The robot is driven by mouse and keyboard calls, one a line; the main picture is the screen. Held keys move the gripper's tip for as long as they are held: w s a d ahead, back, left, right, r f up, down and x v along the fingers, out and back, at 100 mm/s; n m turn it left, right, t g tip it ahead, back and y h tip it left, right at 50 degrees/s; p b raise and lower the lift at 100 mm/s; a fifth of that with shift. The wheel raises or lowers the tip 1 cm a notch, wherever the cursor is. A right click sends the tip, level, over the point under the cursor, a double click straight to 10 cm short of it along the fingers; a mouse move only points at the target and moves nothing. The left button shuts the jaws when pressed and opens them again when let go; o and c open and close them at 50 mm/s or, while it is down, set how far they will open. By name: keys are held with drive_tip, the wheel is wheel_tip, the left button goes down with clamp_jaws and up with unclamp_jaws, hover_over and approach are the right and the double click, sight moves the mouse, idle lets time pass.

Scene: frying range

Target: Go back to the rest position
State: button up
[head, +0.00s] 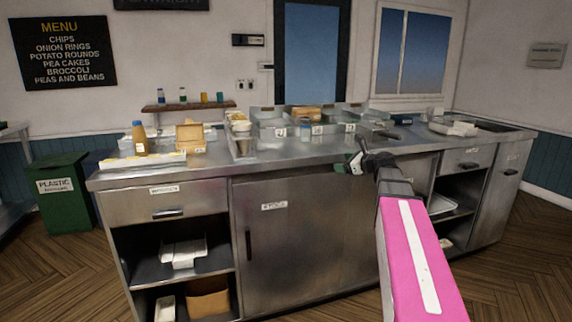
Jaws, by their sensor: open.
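My gripper (352,163) is in the head view, at the end of my pink arm. It is near the front edge of the steel counter (290,163), right of the middle. It is small in the picture, and I see nothing held between its fingers. The arm hides part of the counter's right-hand front. The rest position itself is not marked in view.
A sauce bottle (140,138) and a cardboard box (190,137) stand on the counter's left. Several labelled containers (318,129) line its back. White trays (453,127) lie at the right. A green bin (65,198) stands left. Wooden floor is clear at front left.

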drive_tip(key=s+a+f+n+g+h, duration=0.25)
drive_tip(key=s+f+n, duration=0.25)
drive_tip(key=f, duration=0.4)
drive_tip(key=s+a+f+n+g+h, duration=0.25)
drive_tip(key=s+f+n, duration=0.3)
drive_tip(key=f, duration=0.35)
drive_tip(key=s+a+f+n+g+h, duration=0.1)
drive_tip(key=s+f+n+g, duration=0.2)
drive_tip(key=s+f+n, duration=0.45)
drive_tip(key=s+d+f+n+g+h, duration=0.1)
drive_tip(key=s+f+n+g+h, duration=0.2)
drive_tip(key=s+f, duration=0.4)
wheel_tip(320, 180, down, 3)
drive_tip(key=shift+s+d+r+n+h, duration=0.1)
drive_tip(key=shift+s+d+n+h, duration=0.15)
drive_tip(key=shift+n+h, duration=0.55)
